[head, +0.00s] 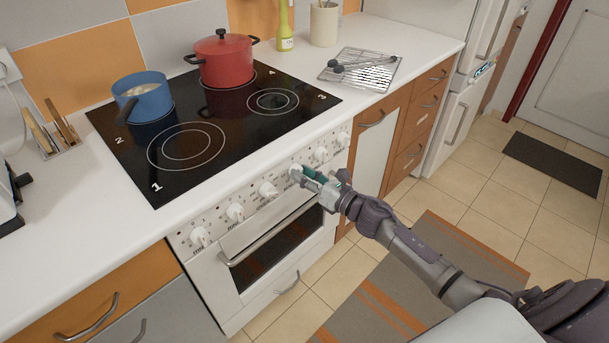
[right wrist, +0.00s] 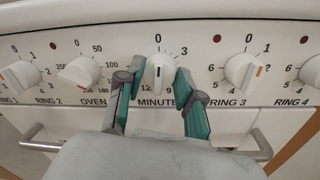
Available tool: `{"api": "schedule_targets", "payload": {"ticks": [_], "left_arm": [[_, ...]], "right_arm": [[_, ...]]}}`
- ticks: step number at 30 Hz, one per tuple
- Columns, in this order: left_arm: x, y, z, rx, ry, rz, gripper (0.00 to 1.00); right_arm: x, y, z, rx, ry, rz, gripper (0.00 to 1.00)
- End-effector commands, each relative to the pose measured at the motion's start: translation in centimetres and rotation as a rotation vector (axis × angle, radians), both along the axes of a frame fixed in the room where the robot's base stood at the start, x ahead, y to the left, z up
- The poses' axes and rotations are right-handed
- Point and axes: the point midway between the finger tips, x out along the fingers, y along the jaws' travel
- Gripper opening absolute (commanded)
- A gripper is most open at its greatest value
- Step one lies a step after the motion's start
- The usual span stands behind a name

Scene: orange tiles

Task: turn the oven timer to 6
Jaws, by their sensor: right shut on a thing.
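The oven timer (right wrist: 160,72) is a white round knob on the front panel, labelled MINUTE. Its dark mark looks about upright, towards the 0. The 3, 9 and 12 show around it; the 6 is hidden, probably behind a finger. My right gripper (right wrist: 160,84) has its green-padded fingers on either side of the knob, shut on it. In the head view my right gripper (head: 308,177) reaches the panel from the right and partly covers the timer. The white oven (head: 232,276) stands below the panel, its door shut. My left gripper is not in view.
Close beside the timer are the oven knob (right wrist: 79,73) and the RING 3 knob (right wrist: 242,71). An oven door handle (head: 268,236) runs below. On the black hob (head: 215,135) stand a blue pot (head: 143,100) and a red pot (head: 222,63).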

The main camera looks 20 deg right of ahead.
Motion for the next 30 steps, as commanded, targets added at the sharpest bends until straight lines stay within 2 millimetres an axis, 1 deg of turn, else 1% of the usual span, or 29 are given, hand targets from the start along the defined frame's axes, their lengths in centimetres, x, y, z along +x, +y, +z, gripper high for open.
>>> {"api": "schedule_targets", "payload": {"ticks": [14,30], "left_arm": [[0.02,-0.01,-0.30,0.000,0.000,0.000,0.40],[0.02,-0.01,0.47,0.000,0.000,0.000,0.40]], "right_arm": [[0.06,-0.14,-0.13,0.400,0.144,-0.002,0.02],[0.07,-0.21,-0.26,0.882,0.319,-0.002,0.02]]}}
